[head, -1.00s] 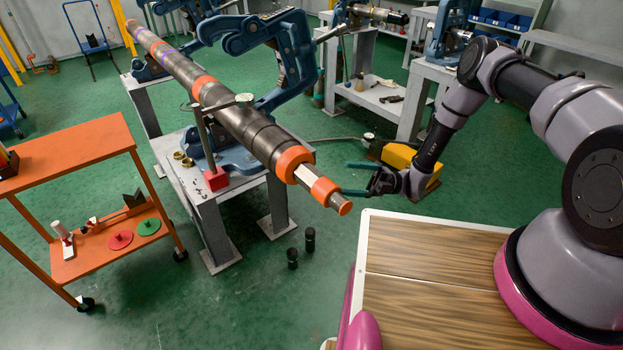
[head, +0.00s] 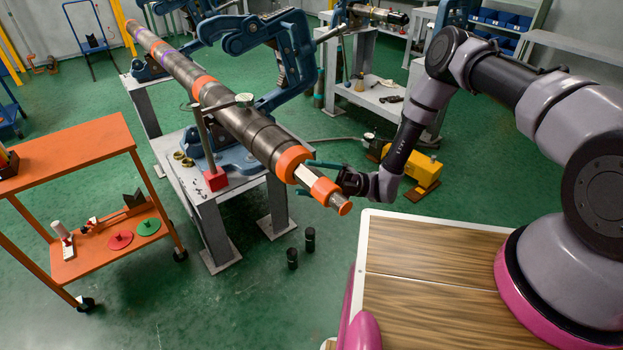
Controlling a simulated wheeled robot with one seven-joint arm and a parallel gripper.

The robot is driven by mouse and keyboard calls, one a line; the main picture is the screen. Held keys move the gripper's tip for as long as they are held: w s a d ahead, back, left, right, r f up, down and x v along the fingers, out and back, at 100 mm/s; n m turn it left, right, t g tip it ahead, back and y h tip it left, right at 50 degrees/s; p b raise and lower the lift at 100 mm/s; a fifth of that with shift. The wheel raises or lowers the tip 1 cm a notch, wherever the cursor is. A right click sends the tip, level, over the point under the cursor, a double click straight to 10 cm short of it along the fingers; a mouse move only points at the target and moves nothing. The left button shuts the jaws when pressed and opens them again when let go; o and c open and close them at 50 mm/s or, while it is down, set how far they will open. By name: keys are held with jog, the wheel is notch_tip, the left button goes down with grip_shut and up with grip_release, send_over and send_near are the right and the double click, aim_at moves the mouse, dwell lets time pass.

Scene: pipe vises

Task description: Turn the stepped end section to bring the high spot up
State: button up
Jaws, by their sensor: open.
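The long dark pipe (head: 232,118) with orange bands lies across the vise stands, its near end toward me. Its stepped end section (head: 324,187) has an orange collar, a bare metal flat, a second orange ring and a small copper-coloured tip. My gripper (head: 308,178) is at this end section, coming from the right. Its two green fingers are spread apart, one above the section and the other partly hidden by it. I cannot tell whether either finger touches it. A dial gauge (head: 244,100) on a post with a red base (head: 215,180) stands at the pipe.
Blue vises (head: 262,36) rise behind the pipe. An orange cart (head: 78,158) stands at the left. A yellow box (head: 412,166) is on the floor behind my gripper. Two black cylinders (head: 310,240) stand on the floor below. My wooden deck is at lower right.

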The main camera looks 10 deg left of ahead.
jog(key=c, duration=1.4)
jog(key=shift+h, duration=0.3)
jog(key=n+t+h, duration=0.1)
jog(key=n+h, duration=0.1)
jog(key=h, duration=0.1)
jog(key=shift+r, duration=0.1)
jog(key=t+h, duration=0.1)
jog(key=h, duration=0.1)
jog(key=n+t+h, duration=0.1)
jog(key=h, duration=0.1)
jog(key=shift+s+n+t, duration=0.1)
jog(key=shift+n+t, duration=0.2)
jog(key=t+h, duration=0.2)
jog(key=n+t+h, duration=0.1)
jog(key=h, duration=0.1)
jog(key=shift+n+t+h, duration=0.3)
jog(key=shift+t+h, duration=0.1)
jog(key=shift+n+t+h, duration=0.3)
jog(key=shift+t+h, duration=0.6)
jog(key=shift+t, duration=0.1)
jog(key=shift+d, duration=0.1)
